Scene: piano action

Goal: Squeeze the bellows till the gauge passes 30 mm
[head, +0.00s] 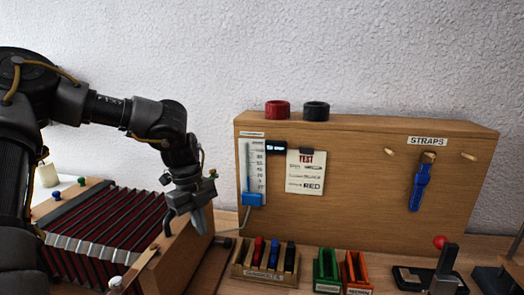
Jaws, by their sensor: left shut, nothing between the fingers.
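The bellows (98,238), with dark red pleats and pale ribs, lies at the left between wooden end boards. Its right end board (178,262) stands near my left gripper. My left gripper (186,226) is shut and empty, pointing down at the top of that board; I cannot tell whether it touches. The gauge (258,172) is a white scale with a thin tube and a blue reservoir on the wooden panel. Some blue shows in the tube, but its level is too small to read. My right gripper is not in view.
The wooden panel (350,215) stands behind the bench, carrying a test card (305,172) and a blue strap (421,183). Red (277,109) and black (316,111) rolls sit on top. A rack (264,266), green (326,270) and orange (356,272) holders, and a red-knobbed device (440,262) stand in front.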

